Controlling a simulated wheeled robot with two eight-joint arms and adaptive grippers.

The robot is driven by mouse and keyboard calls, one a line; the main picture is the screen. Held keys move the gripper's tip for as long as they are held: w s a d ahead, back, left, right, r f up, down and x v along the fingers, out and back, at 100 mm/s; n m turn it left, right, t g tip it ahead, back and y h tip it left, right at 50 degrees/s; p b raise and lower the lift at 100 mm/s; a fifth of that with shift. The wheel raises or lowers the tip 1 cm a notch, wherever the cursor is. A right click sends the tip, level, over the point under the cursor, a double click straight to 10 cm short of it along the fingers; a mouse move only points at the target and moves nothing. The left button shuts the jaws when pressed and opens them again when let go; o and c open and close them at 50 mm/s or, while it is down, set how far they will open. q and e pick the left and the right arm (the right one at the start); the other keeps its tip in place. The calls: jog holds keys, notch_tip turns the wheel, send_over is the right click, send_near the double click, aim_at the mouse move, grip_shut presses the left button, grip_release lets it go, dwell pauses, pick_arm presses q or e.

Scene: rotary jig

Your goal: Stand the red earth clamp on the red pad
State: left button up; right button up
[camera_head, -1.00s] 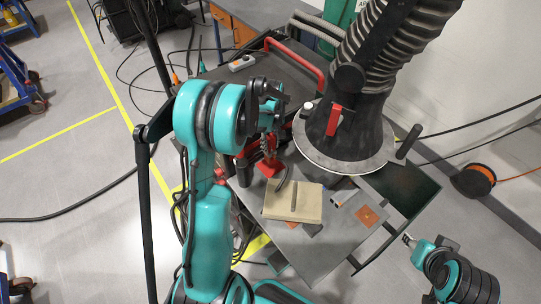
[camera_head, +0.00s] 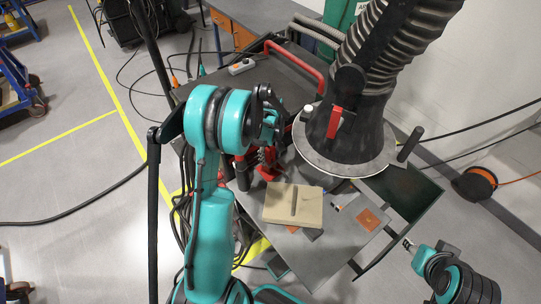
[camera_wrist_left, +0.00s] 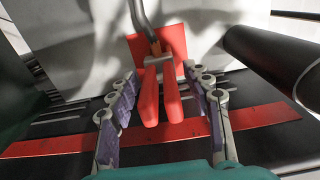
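The red earth clamp (camera_wrist_left: 160,90) shows in the left wrist view with its two red handles pointing toward the camera and a grey cable at its far end. That end is at the red pad (camera_wrist_left: 172,38), and the clamp looks upright on it. My left gripper (camera_wrist_left: 162,115) is open, with one finger on each side of the handles and visible gaps between. In the head view my left gripper (camera_head: 266,150) is over the clamp and red pad (camera_head: 268,174), which it partly hides. My right gripper (camera_head: 408,243) is at lower right, away from the clamp; its fingers are too small to judge.
A beige block (camera_head: 308,205) with a dark groove lies on the grey table, right of the clamp. An orange square pad (camera_head: 370,220) lies further right. A large black hose hood (camera_head: 345,135) with a pale rim hangs close behind. A dark cylinder (camera_wrist_left: 265,60) is right of the clamp.

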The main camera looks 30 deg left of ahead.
pick_arm(q)
jog(key=shift+r, duration=0.2)
notch_tip(320, 180, up, 12)
jog(key=shift+p, duration=1.1)
